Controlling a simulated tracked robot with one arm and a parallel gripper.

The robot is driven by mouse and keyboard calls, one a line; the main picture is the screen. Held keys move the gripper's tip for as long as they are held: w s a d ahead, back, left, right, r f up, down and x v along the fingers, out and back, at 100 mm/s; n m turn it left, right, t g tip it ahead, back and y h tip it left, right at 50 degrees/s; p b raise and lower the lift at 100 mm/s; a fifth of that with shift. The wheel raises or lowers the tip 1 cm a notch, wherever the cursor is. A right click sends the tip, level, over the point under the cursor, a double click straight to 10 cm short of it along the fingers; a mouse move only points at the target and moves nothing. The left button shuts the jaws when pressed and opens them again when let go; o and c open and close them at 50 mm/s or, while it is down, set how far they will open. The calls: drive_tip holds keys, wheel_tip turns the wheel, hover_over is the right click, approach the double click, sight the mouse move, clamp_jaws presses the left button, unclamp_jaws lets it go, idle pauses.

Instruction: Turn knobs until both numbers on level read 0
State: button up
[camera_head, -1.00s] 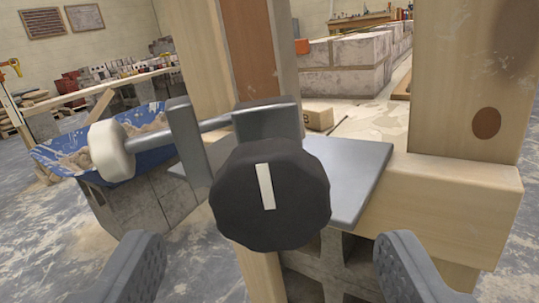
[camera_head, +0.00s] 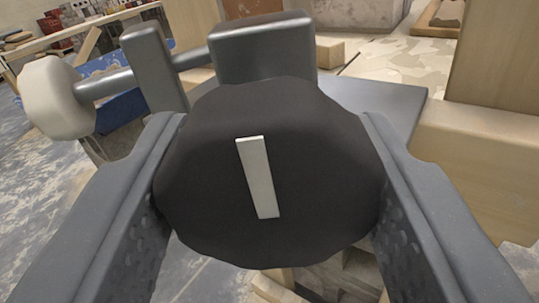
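A black faceted knob (camera_head: 310,170) with a white pointer mark (camera_head: 258,178) fills the middle of the view. The mark is near vertical, its top leaning slightly left. My gripper (camera_head: 270,160) has one finger on each side of the knob. The fingers stand close to its left and right sides; I cannot tell if they press on it. A second, white knob (camera_head: 55,97) sits at the upper left on a metal rod (camera_head: 105,84). No level or number readout shows in view.
A grey metal plate (camera_head: 385,100) and grey bracket blocks (camera_head: 262,48) lie just behind the black knob. Wooden beams (camera_head: 475,150) stand at the right. A blue tub (camera_head: 122,108) is behind at the left.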

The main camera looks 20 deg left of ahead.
drive_tip(key=shift+c, duration=1.2)
drive_tip(key=shift+d, duration=0.25)
drive_tip(key=shift+a, duration=0.1)
